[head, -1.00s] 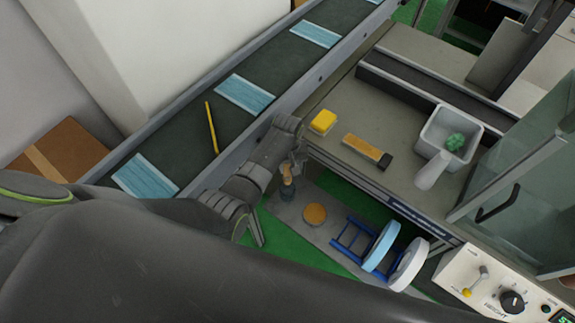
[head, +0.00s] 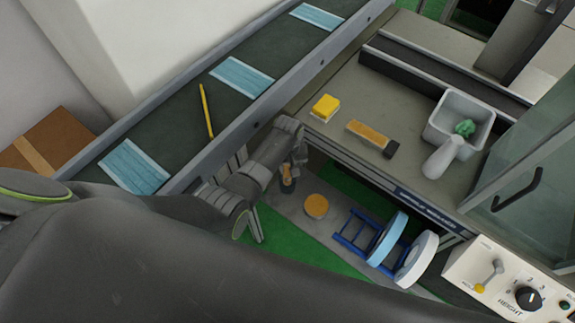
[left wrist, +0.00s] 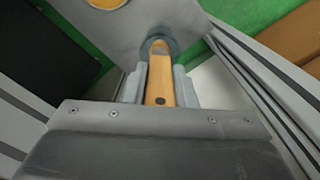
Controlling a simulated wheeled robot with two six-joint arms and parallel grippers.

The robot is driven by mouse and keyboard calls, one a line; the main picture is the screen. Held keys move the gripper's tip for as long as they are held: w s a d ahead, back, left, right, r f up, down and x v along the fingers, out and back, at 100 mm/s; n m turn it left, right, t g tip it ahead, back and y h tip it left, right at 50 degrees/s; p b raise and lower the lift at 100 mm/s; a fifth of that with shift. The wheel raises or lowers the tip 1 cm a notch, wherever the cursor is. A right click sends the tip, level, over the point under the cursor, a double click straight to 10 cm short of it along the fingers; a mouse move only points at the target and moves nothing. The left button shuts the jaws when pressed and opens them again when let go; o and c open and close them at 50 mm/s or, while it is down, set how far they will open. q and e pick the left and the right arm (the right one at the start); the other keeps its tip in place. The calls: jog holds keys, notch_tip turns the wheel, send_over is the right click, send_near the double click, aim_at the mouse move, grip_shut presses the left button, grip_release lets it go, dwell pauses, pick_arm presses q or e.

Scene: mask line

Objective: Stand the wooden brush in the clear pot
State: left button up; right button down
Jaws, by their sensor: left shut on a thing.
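The wooden brush (left wrist: 160,82) has an orange-brown handle with a dark hole near its end. My left gripper (left wrist: 158,88) is shut on this handle, one finger on each side; in the head view it (head: 293,160) points down beside the conveyor. The clear pot (head: 288,187) stands on a grey surface below it. In the left wrist view the round bluish pot (left wrist: 172,46) surrounds the brush's far end, so the brush seems to be in or directly over it. I cannot tell whether it touches the bottom. My right gripper is out of view.
An orange disc (head: 316,206) lies beside the pot. A blue rack (head: 355,232) with round discs stands to the right. The bench above holds a yellow block (head: 325,107), an orange bar (head: 370,134) and a grey bin (head: 441,125). The conveyor (head: 182,130) carries blue masks.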

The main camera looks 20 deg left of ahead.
pick_arm(q)
jog(key=shift+f, duration=0.55)
jog(key=o, duration=1.1)
jog(key=shift+r, duration=0.45)
notch_tip(320, 180, up, 17)
jog(key=shift+f, duration=0.2)
